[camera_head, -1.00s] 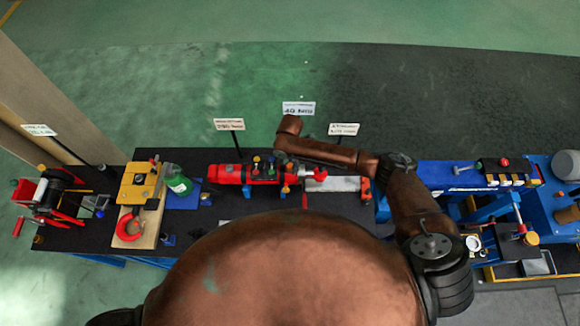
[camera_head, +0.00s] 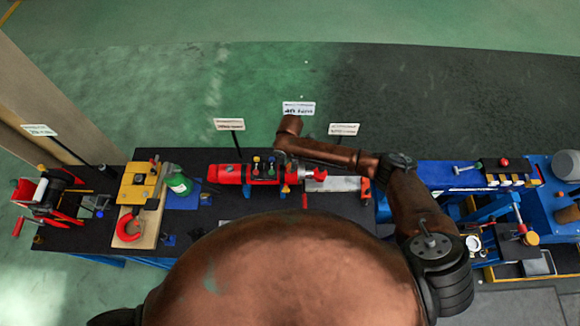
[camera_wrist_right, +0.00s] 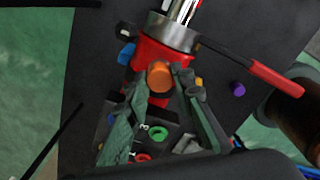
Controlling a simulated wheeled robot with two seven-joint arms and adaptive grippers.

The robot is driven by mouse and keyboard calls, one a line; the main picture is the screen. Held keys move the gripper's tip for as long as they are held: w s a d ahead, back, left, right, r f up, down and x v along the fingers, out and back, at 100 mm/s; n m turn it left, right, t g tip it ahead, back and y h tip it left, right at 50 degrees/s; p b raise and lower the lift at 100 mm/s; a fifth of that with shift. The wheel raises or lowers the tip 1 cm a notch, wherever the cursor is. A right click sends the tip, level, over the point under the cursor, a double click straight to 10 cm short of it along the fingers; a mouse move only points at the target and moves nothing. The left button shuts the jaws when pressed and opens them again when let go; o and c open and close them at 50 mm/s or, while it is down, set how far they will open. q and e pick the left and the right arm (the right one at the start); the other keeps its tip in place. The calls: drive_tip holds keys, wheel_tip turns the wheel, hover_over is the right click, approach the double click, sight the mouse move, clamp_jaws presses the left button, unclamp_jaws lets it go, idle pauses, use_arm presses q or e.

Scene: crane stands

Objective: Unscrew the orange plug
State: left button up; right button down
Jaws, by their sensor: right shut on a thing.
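The orange plug (camera_wrist_right: 159,74) shows its round end in the right wrist view, in front of a red cylinder body (camera_wrist_right: 152,52). My right gripper (camera_wrist_right: 161,82) has one finger on each side of the plug and is shut on it. Whether the plug is still seated in the body cannot be told. In the head view the red cylinder unit (camera_head: 226,173) lies on the dark bench, and my right arm reaches over its right part. The plug and fingertips cannot be made out there. My left gripper is not in view.
A red-handled tool (camera_wrist_right: 272,77) lies right of the cylinder, with a purple cap (camera_wrist_right: 238,89) nearby.

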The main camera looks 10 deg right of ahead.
drive_tip(key=shift+r, duration=0.1)
idle(0.3)
drive_tip(key=shift+n, duration=0.3)
drive_tip(key=n, duration=0.4)
drive_tip(key=shift+n, duration=0.3)
drive_tip(key=shift+w+n+b, duration=0.1)
drive_tip(key=shift+n+b, duration=0.4)
drive_tip(key=shift+n, duration=0.7)
drive_tip(key=shift+r+n, duration=0.1)
drive_tip(key=shift+n, duration=1.3)
